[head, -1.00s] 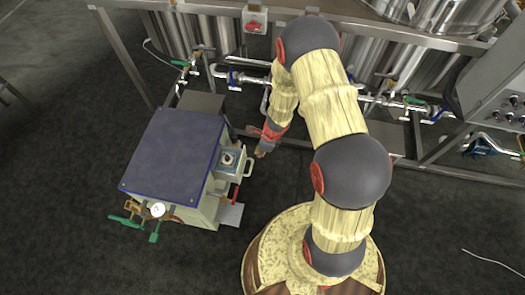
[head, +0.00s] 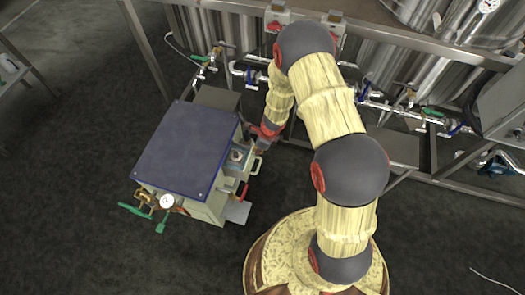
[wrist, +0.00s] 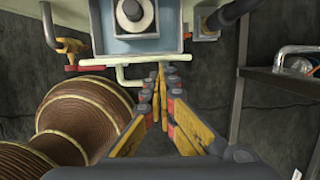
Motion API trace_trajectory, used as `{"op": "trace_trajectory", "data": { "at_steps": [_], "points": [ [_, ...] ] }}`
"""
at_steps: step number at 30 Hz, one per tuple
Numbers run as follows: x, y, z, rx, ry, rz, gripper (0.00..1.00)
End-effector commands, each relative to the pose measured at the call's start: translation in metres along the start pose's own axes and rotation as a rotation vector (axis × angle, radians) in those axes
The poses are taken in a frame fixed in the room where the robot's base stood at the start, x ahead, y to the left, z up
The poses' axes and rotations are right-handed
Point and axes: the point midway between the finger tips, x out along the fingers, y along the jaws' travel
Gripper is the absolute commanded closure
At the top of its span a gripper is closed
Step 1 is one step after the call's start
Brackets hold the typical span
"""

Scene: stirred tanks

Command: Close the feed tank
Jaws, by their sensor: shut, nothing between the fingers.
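The box-shaped unit that I take for the feed tank (head: 208,208) stands at left in the head view. Its flat blue-grey top (head: 188,150) lies over the body; I cannot tell whether there is a gap under it. On its right side are a small blue box with a round dial (head: 237,156), a pale handle (head: 256,166) and a red lever (head: 244,190). My gripper (wrist: 162,72) is shut and empty. In the wrist view its tips are right by the pale handle (wrist: 130,83), below the blue box (wrist: 133,38); contact is unclear.
A pressure gauge (head: 167,201) and green-handled valves (head: 135,210) stick out at the unit's front. Behind stand large steel tanks (head: 386,60) on a metal frame (head: 475,171) with pipes. A shelf (head: 12,75) is at far left. The dark floor at left is clear.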

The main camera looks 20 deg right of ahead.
Motion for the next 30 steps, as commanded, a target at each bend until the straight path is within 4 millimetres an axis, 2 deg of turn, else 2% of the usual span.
{"op": "trace_trajectory", "data": {
  "at_steps": [1, 3, 9, 13, 19, 30],
  "points": [
    [-0.001, 0.001, 0.015, -0.008, -0.002, 0.002, 1.0],
    [0.002, 0.001, 0.031, -0.008, -0.002, 0.002, 1.0],
    [0.011, 0.001, 0.068, -0.007, -0.002, 0.002, 1.0],
    [0.016, 0.001, 0.086, -0.004, -0.002, 0.001, 1.0],
    [0.022, 0.001, 0.099, -0.002, -0.003, 0.0, 1.0],
    [0.024, 0.001, 0.101, -0.003, -0.004, 0.001, 1.0]
  ]
}}
